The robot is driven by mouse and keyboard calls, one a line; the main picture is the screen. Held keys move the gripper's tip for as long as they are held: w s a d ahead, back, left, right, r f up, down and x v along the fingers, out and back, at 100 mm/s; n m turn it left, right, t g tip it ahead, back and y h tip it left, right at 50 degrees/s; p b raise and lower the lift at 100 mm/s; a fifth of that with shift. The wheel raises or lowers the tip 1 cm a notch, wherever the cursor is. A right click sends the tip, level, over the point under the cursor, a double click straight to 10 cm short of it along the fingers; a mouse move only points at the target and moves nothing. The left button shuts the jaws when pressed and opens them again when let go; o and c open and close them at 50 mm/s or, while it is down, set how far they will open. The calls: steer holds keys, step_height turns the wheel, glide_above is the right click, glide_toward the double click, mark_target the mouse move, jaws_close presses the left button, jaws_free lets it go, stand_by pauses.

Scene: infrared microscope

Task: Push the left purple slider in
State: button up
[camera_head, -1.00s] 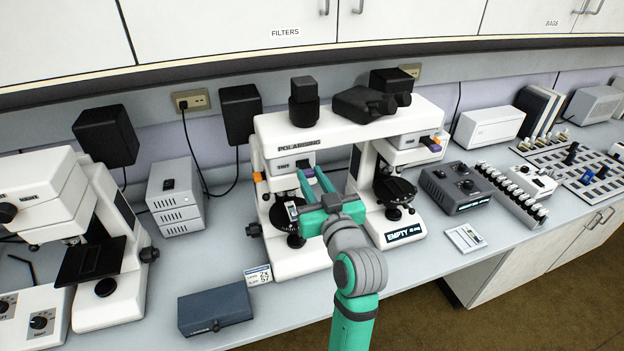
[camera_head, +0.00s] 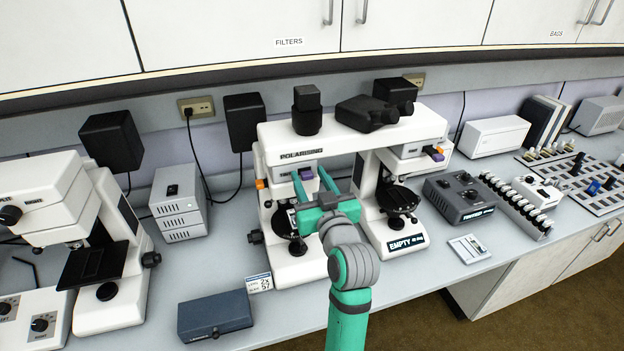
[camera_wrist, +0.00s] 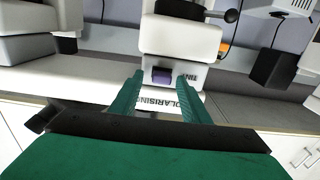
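The left purple slider (camera_head: 306,174) sits on the front of the left head of the white polarising microscope (camera_head: 352,128). In the wrist view the purple slider (camera_wrist: 161,75) shows between my two green fingertips. My gripper (camera_head: 310,172) is in front of that head, with its fingers apart. In the wrist view my gripper (camera_wrist: 160,79) has a gap on both sides of the slider, so it is not clamped. Whether a fingertip touches the microscope I cannot tell. A second purple slider (camera_head: 434,153) sits on the right head, away from my gripper.
An orange knob (camera_head: 260,184) is left of the left head. Dark round stages, the left one (camera_head: 290,220) partly behind my gripper, lie below the heads. A blue-grey box (camera_head: 215,315) and a small card (camera_head: 258,282) lie in front on the bench.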

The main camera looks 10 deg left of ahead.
steer(key=v, duration=1.1)
steer(key=shift+a, duration=0.15)
